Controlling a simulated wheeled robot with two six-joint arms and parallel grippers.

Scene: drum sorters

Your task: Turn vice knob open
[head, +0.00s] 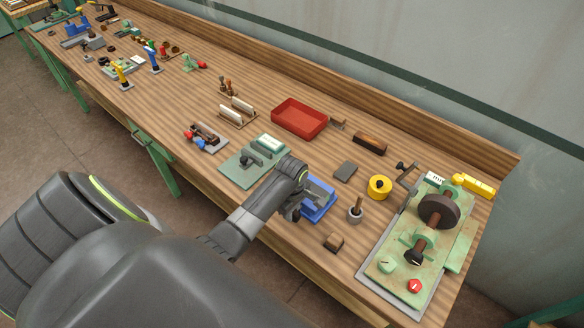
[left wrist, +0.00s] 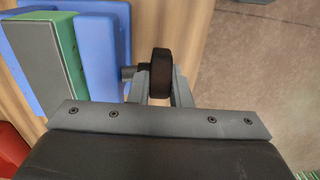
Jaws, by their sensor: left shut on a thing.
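The small blue vice (head: 320,200) stands on the workbench near its front edge. In the left wrist view the blue vice body (left wrist: 98,45) shows at the left, with a green and grey jaw block. The dark round vice knob (left wrist: 160,75) sits on a short grey shaft at the vice's side. My left gripper (left wrist: 160,88) is shut on the knob, with a finger on either side of it. In the head view my left gripper (head: 294,208) is at the vice's left side, partly hidden by its own wrist. My right gripper does not show.
A green plate with a grey tool (head: 240,172) lies left of the vice. A grey cup (head: 355,213), a small brown block (head: 334,242) and a yellow round piece (head: 380,187) stand to its right. A red tray (head: 299,118) is behind. A green machine (head: 420,245) fills the right end.

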